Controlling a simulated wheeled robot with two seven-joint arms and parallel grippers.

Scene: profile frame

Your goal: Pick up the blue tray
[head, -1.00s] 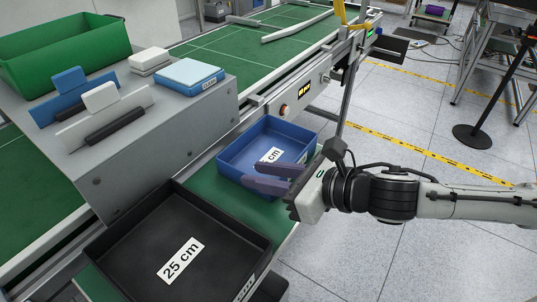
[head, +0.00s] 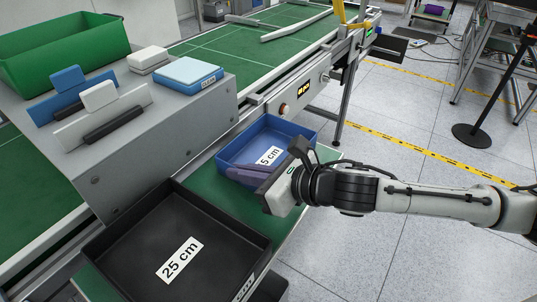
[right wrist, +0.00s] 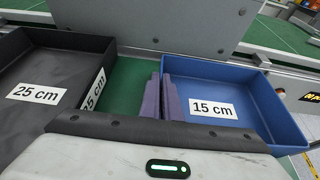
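The blue tray (head: 262,136) with a "15 cm" label sits on the green surface beside the black tray. It also shows in the right wrist view (right wrist: 232,82). My right gripper (head: 234,171) is at the tray's near side, the one facing the black tray. In the right wrist view its two purple fingers (right wrist: 162,84) are close together, one outside the tray wall and one inside, with the wall between them. The gripper covers part of the tray and its label in the head view. My left gripper is not in view.
The black "25 cm" tray (head: 150,235) lies close by. A green conveyor (head: 245,45) runs beyond.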

